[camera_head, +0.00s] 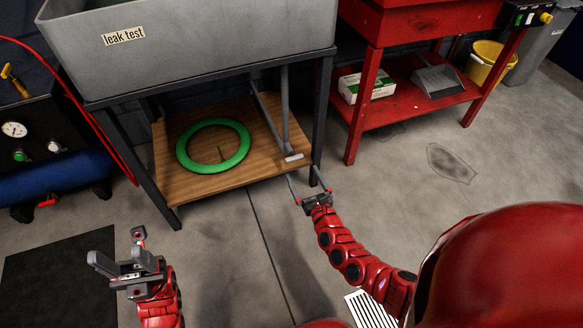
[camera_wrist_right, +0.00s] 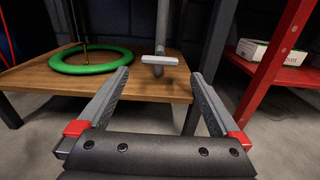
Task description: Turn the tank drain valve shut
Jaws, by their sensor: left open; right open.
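The grey tank (camera_head: 200,40) labelled "leak test" stands on a dark frame. A grey pipe (camera_head: 286,110) comes down below it and ends in a light grey bar handle (camera_head: 292,157), which lies crosswise near the shelf's front right corner. In the right wrist view the handle (camera_wrist_right: 160,60) sits ahead, centred between the fingertips and apart from them. My right gripper (camera_head: 304,177) is open and empty, just in front of the handle. My left gripper (camera_head: 117,250) is open and empty at lower left, far from the handle.
A wooden shelf (camera_head: 185,188) with a green ring (camera_head: 243,150) lies under the tank. The dark frame's front right leg (camera_head: 318,125) stands close to the handle. A red bench (camera_head: 400,108) is at right, and a blue compressor (camera_head: 60,175) at left.

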